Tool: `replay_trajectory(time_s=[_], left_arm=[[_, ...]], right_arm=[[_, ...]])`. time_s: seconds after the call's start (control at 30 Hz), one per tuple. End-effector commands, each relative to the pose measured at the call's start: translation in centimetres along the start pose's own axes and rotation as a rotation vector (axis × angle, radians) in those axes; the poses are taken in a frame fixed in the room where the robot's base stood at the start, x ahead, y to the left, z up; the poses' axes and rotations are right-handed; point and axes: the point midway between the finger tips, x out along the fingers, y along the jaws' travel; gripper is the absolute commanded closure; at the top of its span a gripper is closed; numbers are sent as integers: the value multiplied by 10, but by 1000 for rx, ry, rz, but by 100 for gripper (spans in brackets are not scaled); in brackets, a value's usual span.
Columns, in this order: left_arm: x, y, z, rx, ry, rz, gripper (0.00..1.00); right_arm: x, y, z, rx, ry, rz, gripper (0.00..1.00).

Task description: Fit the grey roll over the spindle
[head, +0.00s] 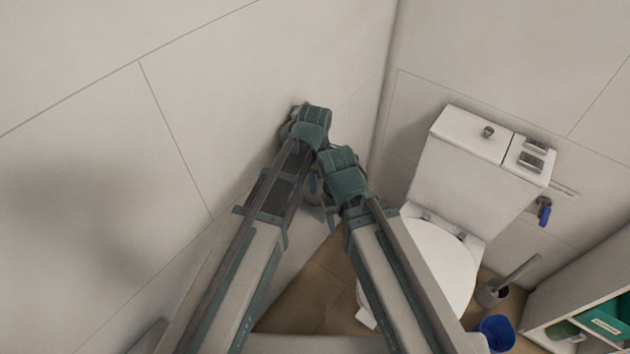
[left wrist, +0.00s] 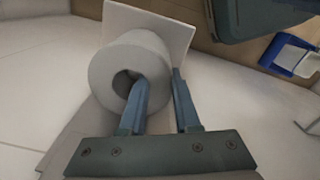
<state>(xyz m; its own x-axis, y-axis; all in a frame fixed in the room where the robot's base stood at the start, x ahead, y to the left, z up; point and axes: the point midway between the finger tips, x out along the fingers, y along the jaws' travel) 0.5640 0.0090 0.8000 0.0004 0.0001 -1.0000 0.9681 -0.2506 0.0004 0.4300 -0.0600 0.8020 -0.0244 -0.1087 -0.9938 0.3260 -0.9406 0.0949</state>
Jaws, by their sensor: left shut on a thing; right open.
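The grey roll (left wrist: 125,68) shows in the left wrist view, its open core facing the camera. My left gripper (left wrist: 157,90) is shut on the roll's wall, with one finger in the core and the other outside. A pale square plate (left wrist: 160,26) is behind the roll; I cannot tell whether they touch. The spindle is not clearly visible. In the head view my left gripper (head: 296,122) is close to the left wall, mostly hiding the roll. My right gripper (head: 326,196) is open, lower and to the right; its fingers are largely hidden.
The left wall (head: 200,90) is close beside my left arm. A white toilet (head: 440,265) stands to the right, with a brush holder (head: 490,292) and a blue bin (head: 496,332). A shelf unit (head: 590,285) is at far right. My two wrists are close together.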

Motion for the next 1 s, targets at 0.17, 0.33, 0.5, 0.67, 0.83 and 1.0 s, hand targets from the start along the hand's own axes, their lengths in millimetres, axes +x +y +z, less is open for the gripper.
replay_trajectory(time_s=[0.17,0.33,0.5,0.67,0.83,1.0], left_arm=[[1,0,0,0,0,0,55],[1,0,0,0,0,0,34],[1,0,0,0,0,0,34],[-1,0,0,0,0,0,34],[-11,0,0,0,0,0,34],[-30,0,0,0,0,0,34]], right_arm=[[1,0,0,0,0,0,50],[1,0,0,0,0,0,50],[1,0,0,0,0,0,50],[-1,0,0,0,0,0,50],[-11,1,1,0,0,0,50],[-30,3,2,0,0,0,50]])
